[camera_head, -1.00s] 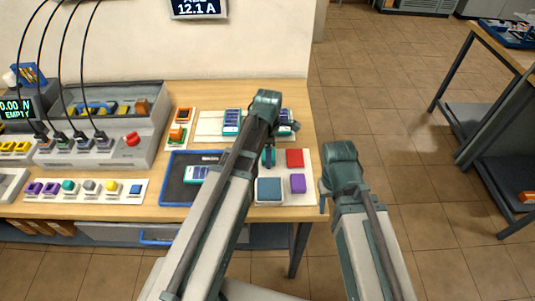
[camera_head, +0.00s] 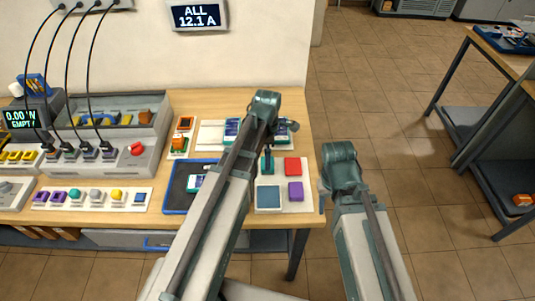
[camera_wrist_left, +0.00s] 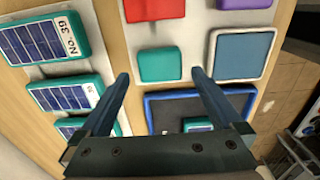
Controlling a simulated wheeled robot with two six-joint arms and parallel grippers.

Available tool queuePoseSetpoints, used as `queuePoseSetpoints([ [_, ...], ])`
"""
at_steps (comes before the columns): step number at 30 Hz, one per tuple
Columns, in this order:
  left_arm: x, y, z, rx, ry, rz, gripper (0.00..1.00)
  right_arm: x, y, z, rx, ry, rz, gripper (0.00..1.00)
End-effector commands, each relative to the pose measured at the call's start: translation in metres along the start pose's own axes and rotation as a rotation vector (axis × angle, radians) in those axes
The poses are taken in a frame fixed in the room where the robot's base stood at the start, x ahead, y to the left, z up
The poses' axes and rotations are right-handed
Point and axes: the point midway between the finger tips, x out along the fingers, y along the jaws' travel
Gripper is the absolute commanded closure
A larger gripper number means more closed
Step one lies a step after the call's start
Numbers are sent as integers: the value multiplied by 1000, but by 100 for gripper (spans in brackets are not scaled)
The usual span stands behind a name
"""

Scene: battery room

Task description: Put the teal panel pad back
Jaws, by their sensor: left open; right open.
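The teal pad (camera_wrist_left: 160,64) lies on a white panel (camera_wrist_left: 197,40), beside a red pad (camera_wrist_left: 153,9), a blue pad (camera_wrist_left: 242,54) and a purple pad (camera_wrist_left: 244,2). In the head view the teal pad (camera_head: 267,165) shows partly, behind my left arm. My left gripper (camera_wrist_left: 160,76) is open and empty. In the wrist view its fingertips point towards the near edge of the teal pad, one on each side; I cannot tell the height gap. My right gripper (camera_head: 323,190) is open beside the table's right edge, its fingers mostly hidden.
A blue-rimmed dark tray (camera_head: 178,188) is left of the panel, with battery modules (camera_wrist_left: 58,40) on a white board behind. A console with cables and a red button (camera_head: 137,149) stands further left. Floor is free right of the table.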

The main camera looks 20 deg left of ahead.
Motion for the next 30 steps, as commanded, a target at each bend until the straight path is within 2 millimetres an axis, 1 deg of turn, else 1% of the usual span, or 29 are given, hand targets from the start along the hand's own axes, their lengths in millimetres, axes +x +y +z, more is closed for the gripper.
queuePoseSetpoints([
  [1,-17,0,0,0,0,0,0,-17,2,1,0,0,0,50],
  [9,-58,0,0,0,0,0,0,-58,6,3,-1,0,0,50],
  [12,-70,0,0,0,0,0,0,-69,7,4,-1,0,0,50],
  [17,-77,0,0,0,0,0,0,-76,7,4,-2,0,0,50],
  [30,-76,0,0,0,0,0,0,-75,7,4,-2,0,0,50],
])
